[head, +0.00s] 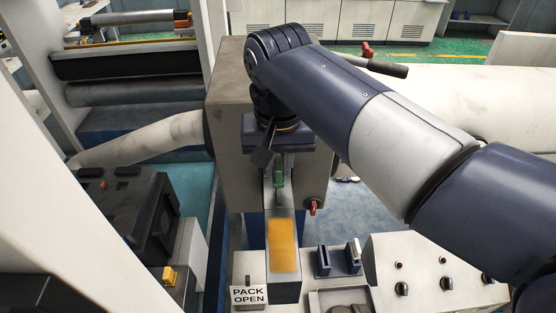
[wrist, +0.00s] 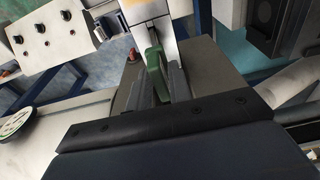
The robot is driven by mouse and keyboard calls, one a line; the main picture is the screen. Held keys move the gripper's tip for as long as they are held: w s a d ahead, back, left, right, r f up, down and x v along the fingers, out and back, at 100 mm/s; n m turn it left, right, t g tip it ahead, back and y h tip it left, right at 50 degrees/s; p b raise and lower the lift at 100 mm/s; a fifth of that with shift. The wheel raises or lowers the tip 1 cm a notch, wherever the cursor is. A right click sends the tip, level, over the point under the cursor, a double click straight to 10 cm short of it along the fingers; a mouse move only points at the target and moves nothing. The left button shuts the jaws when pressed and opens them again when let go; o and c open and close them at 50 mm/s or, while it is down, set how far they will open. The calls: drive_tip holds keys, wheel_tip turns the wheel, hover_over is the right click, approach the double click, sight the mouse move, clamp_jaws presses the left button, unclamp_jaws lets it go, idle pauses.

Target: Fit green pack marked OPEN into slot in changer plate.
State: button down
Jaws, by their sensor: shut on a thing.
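My gripper (head: 279,182) points down in front of the grey machine block. It is shut on a small green pack (head: 279,170). In the wrist view the green pack (wrist: 155,72) stands between the two grey fingers, and its marking cannot be read. The light changer plate (head: 282,213) runs toward the camera below the gripper, with an orange panel (head: 283,246) on it. I cannot make out the slot, nor whether the pack touches the plate. A white sign (head: 248,295) reading PACK OPEN stands at the near left of the plate.
The grey machine block (head: 228,110) stands close behind the gripper, with a red-handled knob (head: 313,207) at its right. A dark blue holder (head: 338,260) and a control panel with knobs (head: 425,268) are to the right. A black unit (head: 130,215) is at left.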

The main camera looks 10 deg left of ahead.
drive_tip(key=shift+f+b, duration=1)
drive_tip(key=shift+f, duration=0.6)
drive_tip(key=c, duration=1.2)
unclamp_jaws()
drive_tip(key=shift+r, duration=0.1)
drive_tip(key=r, duration=0.7)
drive_tip(key=s+r, duration=0.1)
drive_tip(key=r, duration=0.2)
drive_tip(key=shift+s+d+r, duration=0.1)
drive_tip(key=shift+d+r, duration=0.05)
drive_tip(key=shift+r, duration=0.1)
